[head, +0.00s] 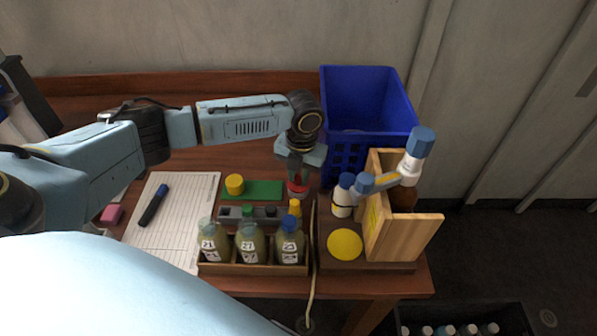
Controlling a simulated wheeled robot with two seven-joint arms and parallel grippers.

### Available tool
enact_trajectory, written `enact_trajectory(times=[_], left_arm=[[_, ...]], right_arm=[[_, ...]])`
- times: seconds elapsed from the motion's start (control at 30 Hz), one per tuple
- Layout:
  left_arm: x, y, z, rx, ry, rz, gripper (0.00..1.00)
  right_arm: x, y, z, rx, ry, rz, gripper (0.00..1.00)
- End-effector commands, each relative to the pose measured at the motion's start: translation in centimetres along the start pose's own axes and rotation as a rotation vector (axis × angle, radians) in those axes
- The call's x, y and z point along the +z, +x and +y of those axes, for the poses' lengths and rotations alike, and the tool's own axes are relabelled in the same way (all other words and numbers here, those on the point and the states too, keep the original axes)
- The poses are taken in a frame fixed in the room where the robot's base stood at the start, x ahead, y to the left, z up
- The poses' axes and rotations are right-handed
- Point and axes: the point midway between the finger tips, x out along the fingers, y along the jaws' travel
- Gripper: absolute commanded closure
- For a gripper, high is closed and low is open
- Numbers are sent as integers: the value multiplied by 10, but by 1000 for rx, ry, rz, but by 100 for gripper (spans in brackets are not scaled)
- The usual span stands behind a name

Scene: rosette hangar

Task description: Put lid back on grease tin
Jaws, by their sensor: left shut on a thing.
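My left gripper (299,172) points down over the table, to the right of the green mat. It is shut on a small red, round thing (298,188), which may be the lid or the tin; the fingers partly cover it. A flat yellow disc (344,244) lies on the dark wooden base of the stand at right. A short yellow cylinder (235,184) stands on the green mat (265,190). I cannot tell for sure which of these is the grease tin and which is its lid. My right gripper is not in view.
A tray (252,268) holds several capped bottles in front. A blue crate (368,95) stands behind right. A wooden stand (402,232) with bottles is at right. A cable (314,240) runs beside the tray. A marker (153,205) lies on paper (180,230) at left.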

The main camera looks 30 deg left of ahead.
Motion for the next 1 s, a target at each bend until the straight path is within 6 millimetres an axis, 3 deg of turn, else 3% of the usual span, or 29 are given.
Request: enact_trajectory(times=[1.0], left_arm=[[0, 0, 0, 1, -1, 1, 100]], right_arm=[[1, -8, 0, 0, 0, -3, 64]])
